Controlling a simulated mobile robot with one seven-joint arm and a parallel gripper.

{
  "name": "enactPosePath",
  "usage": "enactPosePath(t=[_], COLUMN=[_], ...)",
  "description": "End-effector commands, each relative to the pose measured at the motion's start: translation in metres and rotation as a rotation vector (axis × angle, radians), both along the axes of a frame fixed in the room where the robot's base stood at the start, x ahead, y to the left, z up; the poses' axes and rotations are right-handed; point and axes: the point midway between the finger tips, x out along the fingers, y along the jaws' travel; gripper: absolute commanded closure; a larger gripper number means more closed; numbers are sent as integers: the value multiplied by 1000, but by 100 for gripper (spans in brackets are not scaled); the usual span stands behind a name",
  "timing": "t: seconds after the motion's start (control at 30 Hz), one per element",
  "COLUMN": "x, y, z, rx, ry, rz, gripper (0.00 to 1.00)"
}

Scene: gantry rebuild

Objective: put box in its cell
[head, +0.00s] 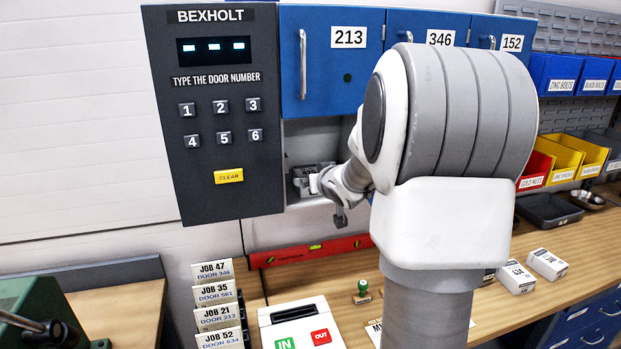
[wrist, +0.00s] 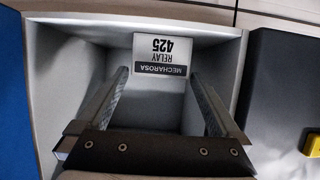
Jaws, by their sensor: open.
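The box (wrist: 160,55), white with a dark band and marked "MECHAROSA RELAY 425", shows upside down in the wrist view, inside a pale grey cell (wrist: 75,60). My gripper (wrist: 158,78) is open, with its two fingers reaching into the cell. The fingers lie left and right of the box's lower part in the picture; I see no finger pressing on it. In the head view my gripper (head: 306,181) is at the open cell below the blue door marked 213 (head: 335,60). My arm hides much of the cabinet there.
A dark keypad panel (head: 215,120) marked BEXHOLT stands left of the cell, close by. Blue doors 346 (head: 425,22) and 152 (head: 503,30) are to the right. Below are a red level (head: 300,253), job cards (head: 213,292) and an IN/OUT tray (head: 302,316).

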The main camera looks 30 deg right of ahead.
Motion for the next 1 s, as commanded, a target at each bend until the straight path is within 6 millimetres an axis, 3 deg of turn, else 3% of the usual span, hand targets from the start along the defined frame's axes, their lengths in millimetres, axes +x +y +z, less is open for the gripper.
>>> enactPosePath(t=[0.1, 0.33, 1.0], x=[-20, -44, -50], y=[5, 11, 13], z=[11, 20, 21], rx=[-2, -1, -1], ry=[-2, -1, 0], rz=[-1, 0, 1], gripper=[0, 0, 0])
